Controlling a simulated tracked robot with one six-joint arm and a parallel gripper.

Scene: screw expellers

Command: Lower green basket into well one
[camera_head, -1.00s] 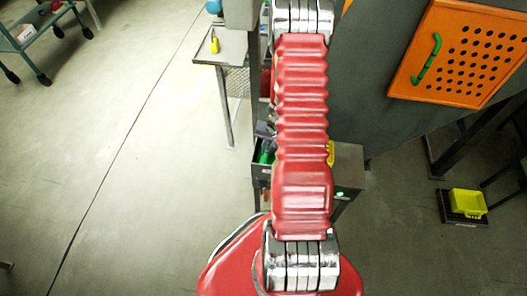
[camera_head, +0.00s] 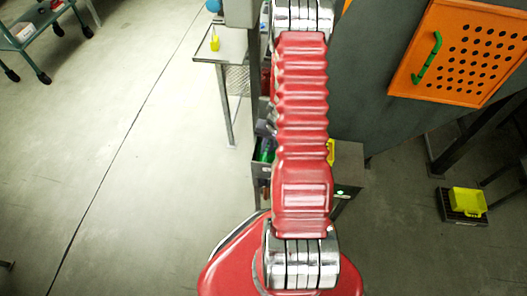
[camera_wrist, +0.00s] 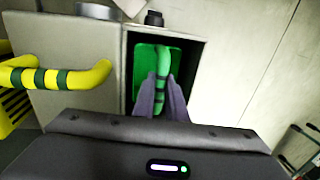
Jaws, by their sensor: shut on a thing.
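The green basket (camera_wrist: 145,68) shows in the wrist view within the dark rectangular opening of a well (camera_wrist: 198,62) in a grey housing. How deep it sits is unclear. Its green handle with dark bands (camera_wrist: 163,62) stands between the purple-grey fingers of my gripper (camera_wrist: 160,98), which is shut on it. In the head view a small part of the green basket (camera_head: 264,152) and my gripper (camera_head: 264,130) show left of my red arm, which hides most of the housing.
A yellow handle with green bands (camera_wrist: 55,77) stands left of the opening, beside a yellow basket (camera_wrist: 14,108). The head view shows an orange perforated door (camera_head: 462,55), a yellow basket on a dark stand (camera_head: 467,202) and a small table (camera_head: 228,45). The left floor is mostly clear.

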